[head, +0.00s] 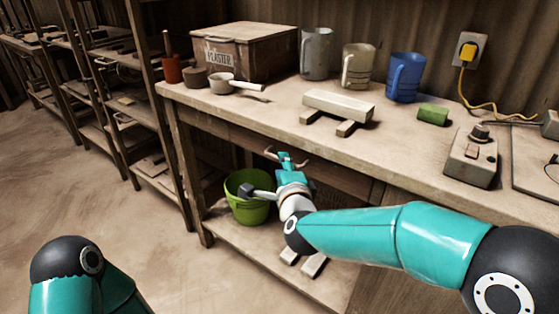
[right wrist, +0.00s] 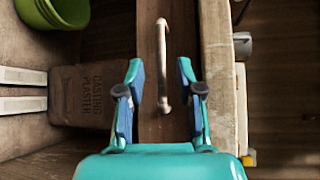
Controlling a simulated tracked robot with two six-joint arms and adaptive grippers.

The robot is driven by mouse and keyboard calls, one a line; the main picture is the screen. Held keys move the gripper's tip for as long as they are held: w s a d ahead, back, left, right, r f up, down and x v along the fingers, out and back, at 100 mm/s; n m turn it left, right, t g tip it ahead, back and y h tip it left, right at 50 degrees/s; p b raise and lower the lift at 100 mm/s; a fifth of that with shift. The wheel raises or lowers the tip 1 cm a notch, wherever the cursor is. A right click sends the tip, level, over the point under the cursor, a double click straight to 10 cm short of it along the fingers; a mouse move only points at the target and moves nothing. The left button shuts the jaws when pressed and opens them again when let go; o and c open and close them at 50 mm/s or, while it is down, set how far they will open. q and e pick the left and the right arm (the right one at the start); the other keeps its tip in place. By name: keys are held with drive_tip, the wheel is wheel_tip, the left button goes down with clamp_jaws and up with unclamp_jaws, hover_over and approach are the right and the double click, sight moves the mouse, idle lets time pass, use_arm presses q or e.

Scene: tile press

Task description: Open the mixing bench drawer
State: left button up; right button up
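The mixing bench (head: 300,128) has a wooden drawer (head: 345,180) under its top, and its front looks flush with the bench. The drawer's metal bar handle (right wrist: 162,60) runs up and down in the right wrist view. My right gripper (right wrist: 160,72) is open, with one finger on each side of the handle and a visible gap to each. In the head view the right gripper (head: 287,157) is at the drawer front and covers the handle's middle. I cannot tell how deep the fingers reach. My left gripper is out of view; only part of that arm shows at lower left.
On the bench top stand a plaster box (head: 240,50), several jugs including a blue one (head: 404,78), a pale block (head: 338,105) and a control box (head: 470,157). A green bucket (head: 247,208) and a casting plaster bag (right wrist: 90,93) are below. Floor at left is clear.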

drive_tip(key=shift+x, duration=2.15)
clamp_jaws()
